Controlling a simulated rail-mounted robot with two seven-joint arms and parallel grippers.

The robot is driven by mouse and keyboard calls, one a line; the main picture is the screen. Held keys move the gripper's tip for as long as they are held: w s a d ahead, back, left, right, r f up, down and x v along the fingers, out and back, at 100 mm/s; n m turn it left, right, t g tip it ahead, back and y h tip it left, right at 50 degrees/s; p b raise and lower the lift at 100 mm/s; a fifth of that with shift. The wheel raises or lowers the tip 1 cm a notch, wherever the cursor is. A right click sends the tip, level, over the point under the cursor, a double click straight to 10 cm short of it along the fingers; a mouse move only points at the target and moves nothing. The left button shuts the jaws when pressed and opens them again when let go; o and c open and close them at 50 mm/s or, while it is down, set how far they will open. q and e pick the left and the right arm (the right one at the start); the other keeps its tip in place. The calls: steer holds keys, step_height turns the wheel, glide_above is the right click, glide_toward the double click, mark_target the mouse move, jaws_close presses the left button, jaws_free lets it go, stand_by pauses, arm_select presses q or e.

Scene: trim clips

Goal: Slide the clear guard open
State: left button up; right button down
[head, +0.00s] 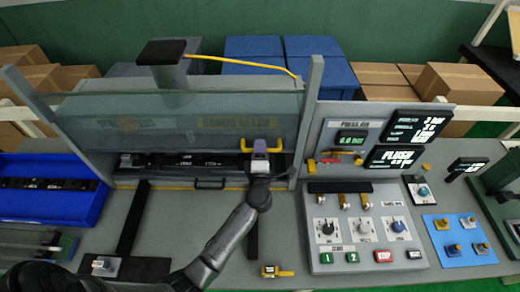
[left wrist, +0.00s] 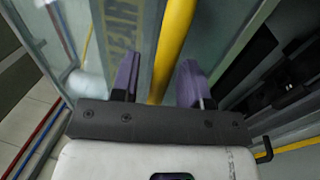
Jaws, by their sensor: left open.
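The clear guard (head: 160,115) is a see-through pane across the front of the press in the head view, with faint yellow lettering. A yellow handle (head: 273,149) sits near its lower right edge. My left gripper (head: 261,144) is at this handle. In the left wrist view, the yellow handle bar (left wrist: 173,45) runs between the two purple fingers of my left gripper (left wrist: 158,78). The fingers stand apart, with visible space beside the bar. Whether a finger touches it I cannot tell. My right gripper is not in view.
Dark parts (head: 185,160) lie in the press below the guard's edge. A control panel (head: 365,230) with knobs and buttons stands right of the press. A blue tray (head: 60,210) is at the left. A small black handle (head: 210,184) sits at the press front.

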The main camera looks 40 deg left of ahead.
arm_select(q)
steer(key=shift+s, duration=0.1)
steer(key=b+v, duration=0.2)
steer(key=v, duration=1.1)
steer(key=shift+s+d+b, duration=0.2)
steer(key=shift+d+b, duration=0.1)
steer(key=shift+b, duration=0.1)
